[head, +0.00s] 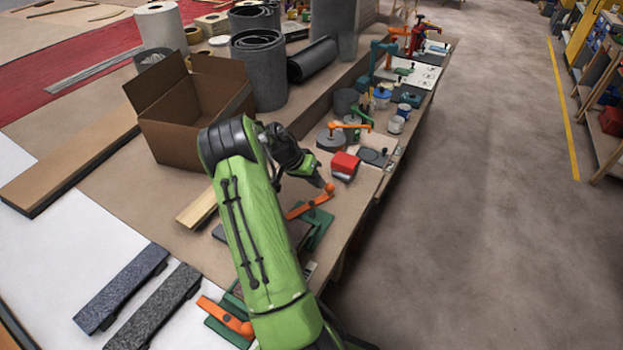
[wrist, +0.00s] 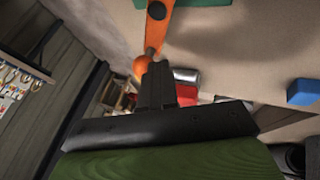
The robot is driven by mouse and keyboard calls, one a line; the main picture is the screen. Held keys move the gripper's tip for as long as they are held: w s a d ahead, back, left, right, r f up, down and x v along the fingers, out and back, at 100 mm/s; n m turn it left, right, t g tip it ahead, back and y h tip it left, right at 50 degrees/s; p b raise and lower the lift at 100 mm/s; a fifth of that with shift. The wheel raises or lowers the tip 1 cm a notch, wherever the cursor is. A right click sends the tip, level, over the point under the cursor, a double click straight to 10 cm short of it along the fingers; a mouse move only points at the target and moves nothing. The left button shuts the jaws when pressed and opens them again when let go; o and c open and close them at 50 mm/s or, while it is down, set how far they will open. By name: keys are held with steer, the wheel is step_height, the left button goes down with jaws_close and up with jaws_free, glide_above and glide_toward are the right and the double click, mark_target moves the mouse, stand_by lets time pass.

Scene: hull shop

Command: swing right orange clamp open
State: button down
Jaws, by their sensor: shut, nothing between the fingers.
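An orange clamp arm (head: 308,207) on a green base (head: 320,228) stands at the bench's right edge in the head view; its orange ball end (head: 330,187) points away from me. A similar orange clamp (head: 225,317) lies nearer, at the lower left. My gripper (head: 321,183) is shut and empty, with its tips right at the ball. In the wrist view the closed fingers (wrist: 155,75) are beside the orange ball (wrist: 145,65), which partly overlaps them; I cannot tell if they touch. The orange arm (wrist: 156,25) runs up from the ball to the green base (wrist: 190,2).
A red block (head: 345,162) sits just beyond the gripper. An open cardboard box (head: 180,125) stands left of my arm. Another orange-armed clamp (head: 350,126) is farther along the bench. The floor (head: 480,200) to the right is clear.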

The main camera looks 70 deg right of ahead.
steer(key=s+m+y, duration=0.1)
steer(key=m, duration=0.1)
steer(key=m+g+y, duration=0.1)
steer(key=m, duration=0.1)
steer(key=s+m+y+p, duration=0.1)
steer(key=m, duration=0.1)
steer(key=shift+s+a+m, duration=0.15)
steer(key=shift+s+m, duration=0.15)
steer(key=m+y, duration=0.1)
steer(key=s+a+m+y, duration=0.1)
steer(key=m, duration=0.1)
steer(key=m+y+p, duration=0.1)
steer(key=shift+s+a+m, duration=0.2)
steer(key=shift+a+m, duration=0.05)
steer(key=shift+m, duration=0.05)
steer(key=shift+s+a, duration=0.1)
steer(key=p+v, duration=0.2)
steer(key=v, duration=0.5)
steer(key=shift+r, duration=0.15)
stand_by(0.8)
